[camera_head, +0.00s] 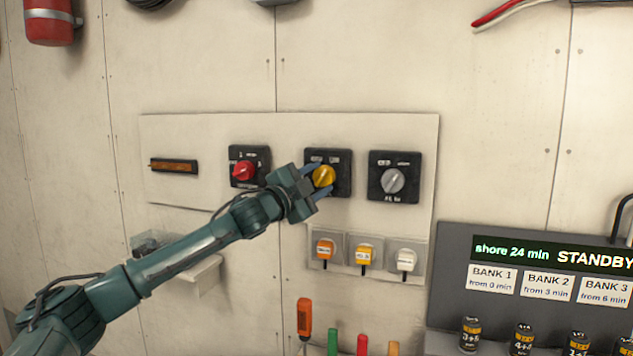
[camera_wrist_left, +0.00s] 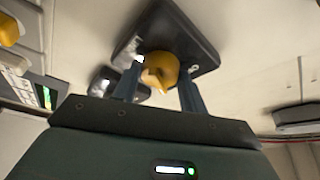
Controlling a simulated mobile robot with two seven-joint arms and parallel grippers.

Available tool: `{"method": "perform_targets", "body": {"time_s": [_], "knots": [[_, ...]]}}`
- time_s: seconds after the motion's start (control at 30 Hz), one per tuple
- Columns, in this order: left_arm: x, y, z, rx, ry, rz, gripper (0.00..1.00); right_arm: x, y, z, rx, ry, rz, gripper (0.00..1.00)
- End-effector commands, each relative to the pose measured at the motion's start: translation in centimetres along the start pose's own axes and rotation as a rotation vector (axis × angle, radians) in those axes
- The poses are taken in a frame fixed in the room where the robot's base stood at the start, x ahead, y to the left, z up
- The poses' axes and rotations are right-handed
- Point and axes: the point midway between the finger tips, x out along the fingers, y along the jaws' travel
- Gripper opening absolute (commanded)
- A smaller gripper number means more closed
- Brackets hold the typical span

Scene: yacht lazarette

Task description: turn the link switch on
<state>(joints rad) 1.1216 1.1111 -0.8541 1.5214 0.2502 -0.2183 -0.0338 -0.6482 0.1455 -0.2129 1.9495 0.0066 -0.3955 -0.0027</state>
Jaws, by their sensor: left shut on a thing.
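The yellow rotary knob (camera_head: 324,175) sits on a black square switch plate (camera_head: 342,188), the middle of three switches on the pale wall panel. The printing on its plate is too small to read. My left gripper (camera_head: 319,181) has one finger above and one below the knob and is shut on it. In the left wrist view the yellow knob (camera_wrist_left: 162,70) sits between the two blue fingers, with its pale pointer end facing the camera. My right gripper is not in view.
A red-knob switch (camera_head: 243,170) is left of the yellow one and a grey-knob switch (camera_head: 393,179) is right. Below are several capped plugs (camera_head: 363,256) and upright tool handles (camera_head: 305,318). A display box (camera_head: 545,252) reading STANDBY stands at right.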

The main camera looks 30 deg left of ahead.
Motion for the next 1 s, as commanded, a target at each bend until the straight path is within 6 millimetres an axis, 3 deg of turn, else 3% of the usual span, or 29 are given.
{"method": "perform_targets", "body": {"time_s": [0.4, 0.43, 0.6, 0.67, 1.0], "knots": [[0.01, 0.09, -0.04, 0.008, 0.001, 0.004, 0.19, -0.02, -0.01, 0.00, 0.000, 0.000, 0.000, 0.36], [0.01, 0.09, -0.05, 0.008, 0.001, 0.004, 0.45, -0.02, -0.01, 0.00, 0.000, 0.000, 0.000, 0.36], [0.01, 0.07, -0.05, 0.007, 0.001, 0.003, 0.58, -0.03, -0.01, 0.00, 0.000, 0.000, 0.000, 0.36], [0.01, 0.06, -0.05, 0.007, 0.001, 0.003, 0.63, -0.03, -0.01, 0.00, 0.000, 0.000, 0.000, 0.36], [-0.54, 0.14, 0.08, 0.007, 0.001, 0.002, 0.64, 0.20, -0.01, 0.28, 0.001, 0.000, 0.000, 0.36]]}}
